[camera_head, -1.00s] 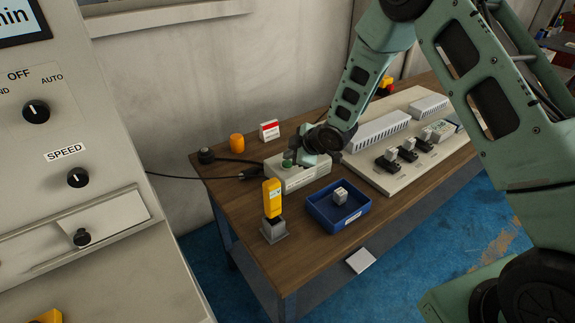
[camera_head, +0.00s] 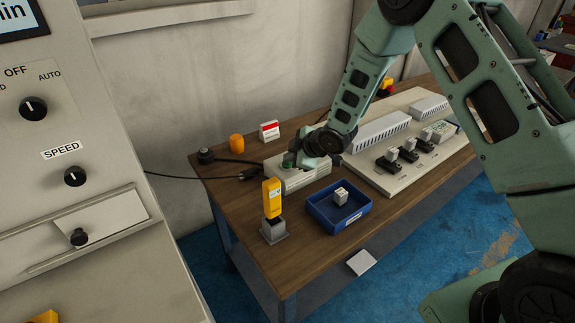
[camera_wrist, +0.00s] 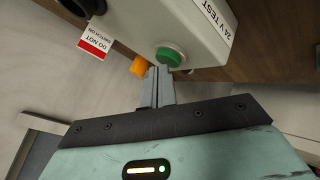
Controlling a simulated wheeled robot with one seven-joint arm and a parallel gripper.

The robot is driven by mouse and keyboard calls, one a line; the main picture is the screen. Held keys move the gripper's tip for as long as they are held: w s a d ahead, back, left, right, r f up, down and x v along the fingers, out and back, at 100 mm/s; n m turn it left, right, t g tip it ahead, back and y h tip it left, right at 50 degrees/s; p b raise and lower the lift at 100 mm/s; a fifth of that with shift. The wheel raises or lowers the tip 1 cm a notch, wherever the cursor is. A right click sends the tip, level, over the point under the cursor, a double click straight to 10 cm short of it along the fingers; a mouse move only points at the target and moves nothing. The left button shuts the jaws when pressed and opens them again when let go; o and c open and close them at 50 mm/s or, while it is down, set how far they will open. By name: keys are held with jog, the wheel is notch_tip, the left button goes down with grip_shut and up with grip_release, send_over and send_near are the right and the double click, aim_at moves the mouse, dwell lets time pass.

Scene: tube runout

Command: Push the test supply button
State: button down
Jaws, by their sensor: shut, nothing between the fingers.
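The test supply is a pale grey box (camera_head: 306,178) on the wooden bench, with "24V TEST" on its label in the wrist view (camera_wrist: 208,28). Its green round button (camera_wrist: 169,57) shows in the wrist view, right by the tips of my gripper (camera_wrist: 158,72). My gripper is shut and empty, its two fingers together. The fingertips overlap the button's lower left edge in the picture; I cannot tell whether they touch it. In the head view the button (camera_head: 288,160) is partly hidden beside my gripper (camera_head: 302,163).
A blue tray (camera_head: 322,222) with a small grey block and a yellow tester (camera_head: 272,199) in a grey stand are at the bench front. An orange cylinder (camera_head: 236,144) and a red-white sign (camera_head: 269,131) stand behind. A panel with terminals (camera_head: 400,181) lies right.

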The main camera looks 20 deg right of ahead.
aim_at(290, 165)
jog(key=shift+f, duration=0.25)
jog(key=shift+r, duration=0.1)
jog(key=shift+r+p, duration=0.45)
jog(key=shift+r, duration=0.4)
jog(key=shift+r, duration=0.1)
notch_tip(290, 165, up, 6)
jog(key=p, duration=0.4)
dwell(0.4)
